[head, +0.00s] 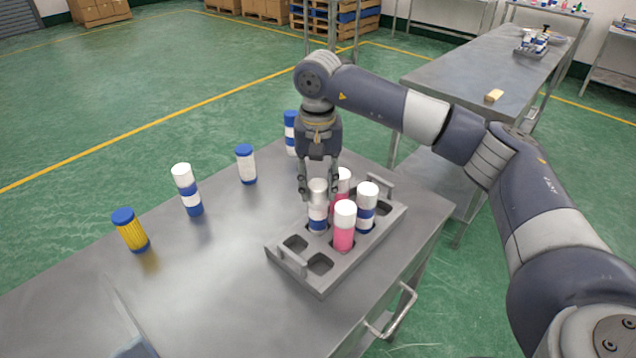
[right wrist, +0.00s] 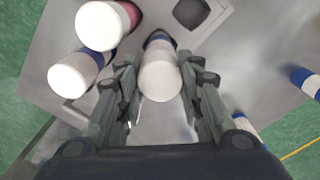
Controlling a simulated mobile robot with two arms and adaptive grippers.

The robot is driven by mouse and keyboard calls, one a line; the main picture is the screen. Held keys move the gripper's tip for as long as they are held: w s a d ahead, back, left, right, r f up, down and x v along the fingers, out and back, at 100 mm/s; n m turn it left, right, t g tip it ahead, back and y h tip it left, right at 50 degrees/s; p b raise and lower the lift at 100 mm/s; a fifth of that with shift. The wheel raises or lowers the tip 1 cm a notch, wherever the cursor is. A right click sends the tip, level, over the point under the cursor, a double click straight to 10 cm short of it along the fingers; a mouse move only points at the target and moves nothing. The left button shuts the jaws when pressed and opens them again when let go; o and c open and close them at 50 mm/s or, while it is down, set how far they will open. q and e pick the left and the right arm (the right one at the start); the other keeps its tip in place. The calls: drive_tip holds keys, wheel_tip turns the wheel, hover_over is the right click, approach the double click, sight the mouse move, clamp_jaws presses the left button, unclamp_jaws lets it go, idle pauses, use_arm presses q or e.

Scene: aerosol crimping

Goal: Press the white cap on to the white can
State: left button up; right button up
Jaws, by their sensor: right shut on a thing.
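The white cap (head: 318,187) sits at the top of the white can (head: 317,224), which has a blue band and stands upright in a slot of the grey tray (head: 375,232). My right gripper (head: 318,190) points down from above, its fingers on either side of the cap and shut on it. The right wrist view shows the cap (right wrist: 160,82) between the two fingers (right wrist: 162,85), with the blue band just beyond it. I cannot tell whether the cap is fully seated. My left gripper is not in view.
Close by in the tray stand a pink can (head: 344,232), another pink one behind (head: 343,178) and a blue-banded can (head: 367,207), all white-topped. Front-left slots (head: 320,264) are empty. On the table stand a yellow can (head: 131,231) and several white-and-blue cans (head: 188,190).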

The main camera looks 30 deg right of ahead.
sight(318, 184)
idle(0.4)
drive_tip(key=o, duration=0.9)
drive_tip(key=shift+c, duration=0.2)
drive_tip(key=o, duration=0.6)
drive_tip(key=shift+r+p, duration=2.15)
drive_tip(key=shift+r, duration=1.4)
drive_tip(key=shift+c, duration=0.3)
